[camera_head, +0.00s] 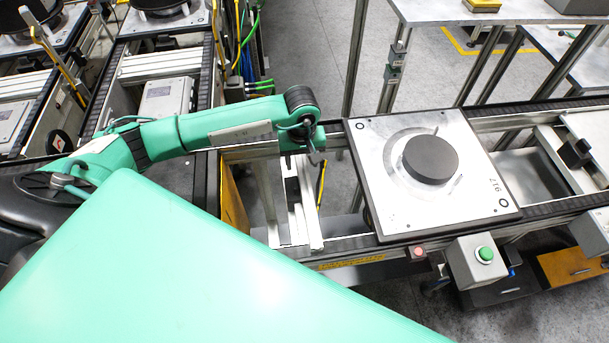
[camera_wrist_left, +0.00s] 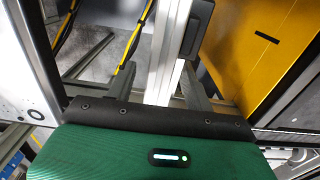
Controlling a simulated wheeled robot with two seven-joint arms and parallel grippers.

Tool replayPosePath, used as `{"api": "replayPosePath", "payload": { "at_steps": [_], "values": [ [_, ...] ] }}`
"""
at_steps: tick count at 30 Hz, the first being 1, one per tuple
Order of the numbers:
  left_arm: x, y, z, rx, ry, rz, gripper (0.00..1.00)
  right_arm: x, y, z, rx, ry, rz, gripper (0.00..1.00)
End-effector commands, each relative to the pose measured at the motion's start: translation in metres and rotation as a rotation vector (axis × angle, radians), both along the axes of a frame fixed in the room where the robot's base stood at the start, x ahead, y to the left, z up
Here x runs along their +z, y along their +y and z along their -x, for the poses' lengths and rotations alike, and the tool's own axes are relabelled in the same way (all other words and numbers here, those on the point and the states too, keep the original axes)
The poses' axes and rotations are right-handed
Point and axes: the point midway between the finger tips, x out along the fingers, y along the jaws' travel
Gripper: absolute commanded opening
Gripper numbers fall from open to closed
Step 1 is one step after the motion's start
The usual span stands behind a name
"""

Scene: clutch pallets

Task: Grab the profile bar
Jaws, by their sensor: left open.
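The profile bar is a pale aluminium bar (camera_head: 308,215) in the gap of the conveyor frame in the head view, left of the pallet. The bar (camera_wrist_left: 163,65) also runs up the middle of the left wrist view. My left gripper (camera_head: 313,156) points down near the bar's far end. In the left wrist view its two dark fingers (camera_wrist_left: 158,82) are apart, one on each side of the bar. I cannot tell whether either finger touches it. The bar's near end in that view is hidden behind the gripper body. My right gripper is not in view.
A square metal pallet (camera_head: 375,165) with a black disc (camera_head: 431,159) lies on the conveyor to the right.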

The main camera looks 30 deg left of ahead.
Motion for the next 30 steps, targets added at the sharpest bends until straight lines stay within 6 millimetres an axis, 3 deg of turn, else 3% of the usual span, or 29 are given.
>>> {"api": "replayPosePath", "payload": {
  "at_steps": [11,19,30],
  "values": [
    [-0.0110,0.0000,0.0002,0.000,0.000,0.000,0.51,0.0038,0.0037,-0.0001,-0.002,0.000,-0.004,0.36],
    [-0.0107,0.0000,0.0001,0.000,0.000,0.000,0.00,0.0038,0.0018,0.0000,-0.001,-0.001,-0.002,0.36],
    [-0.0060,-0.0002,-0.0006,0.000,-0.003,0.002,0.00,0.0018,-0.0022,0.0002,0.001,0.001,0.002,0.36]
  ]
}}
